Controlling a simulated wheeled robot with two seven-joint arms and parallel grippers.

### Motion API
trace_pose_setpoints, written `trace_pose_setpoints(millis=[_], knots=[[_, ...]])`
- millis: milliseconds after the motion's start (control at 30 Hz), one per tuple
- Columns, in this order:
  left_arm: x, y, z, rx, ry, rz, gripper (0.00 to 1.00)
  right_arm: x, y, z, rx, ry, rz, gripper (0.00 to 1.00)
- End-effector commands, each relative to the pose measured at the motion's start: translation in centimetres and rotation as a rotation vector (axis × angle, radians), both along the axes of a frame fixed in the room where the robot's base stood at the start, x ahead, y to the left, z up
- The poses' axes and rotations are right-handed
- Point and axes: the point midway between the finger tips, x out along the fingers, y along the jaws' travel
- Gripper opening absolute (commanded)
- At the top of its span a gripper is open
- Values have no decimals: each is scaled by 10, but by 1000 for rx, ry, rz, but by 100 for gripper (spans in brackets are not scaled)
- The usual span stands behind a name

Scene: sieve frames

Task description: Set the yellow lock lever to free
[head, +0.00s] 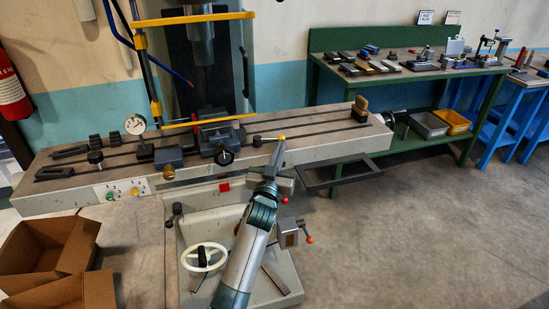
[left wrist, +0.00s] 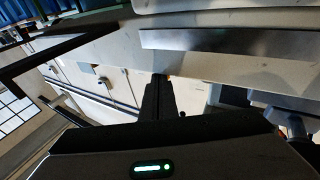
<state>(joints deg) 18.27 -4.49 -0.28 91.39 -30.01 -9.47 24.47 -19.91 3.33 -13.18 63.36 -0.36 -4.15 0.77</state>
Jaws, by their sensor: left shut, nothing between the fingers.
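A small lever with a yellow tip (head: 282,137) shows at the front edge of the machine table in the head view. I take it for the yellow lock lever; its thin rod runs left to a dark knob. My left gripper (head: 279,152) is shut and empty. Its fingertips point up at the yellow tip and overlap it in the picture; I cannot tell whether they touch. In the left wrist view the dark closed fingers (left wrist: 158,98) point at the pale machine body, and no yellow lever can be made out. My right gripper is not in view.
The long slotted machine table (head: 330,150) carries a vise (head: 220,132) and a dial gauge (head: 135,124). A yellow guard frame (head: 195,18) stands behind. Below are a white handwheel (head: 190,257) and a red-knobbed handle (head: 309,239). Cardboard boxes (head: 60,245) stand left; floor is clear at right.

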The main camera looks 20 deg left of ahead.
Motion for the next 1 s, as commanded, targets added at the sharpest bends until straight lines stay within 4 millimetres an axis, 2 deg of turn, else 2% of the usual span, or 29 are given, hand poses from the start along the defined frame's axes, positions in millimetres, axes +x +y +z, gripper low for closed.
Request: trace_pose_setpoints(millis=[167, 367, 1000], knots=[[-5, 0, -3, 0, 1, 0, 0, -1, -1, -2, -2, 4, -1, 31], [-25, -2, -7, 0, 1, -1, 0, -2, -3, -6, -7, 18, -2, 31], [-143, -10, -30, -1, 1, 0, 0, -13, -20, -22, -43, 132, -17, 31]])
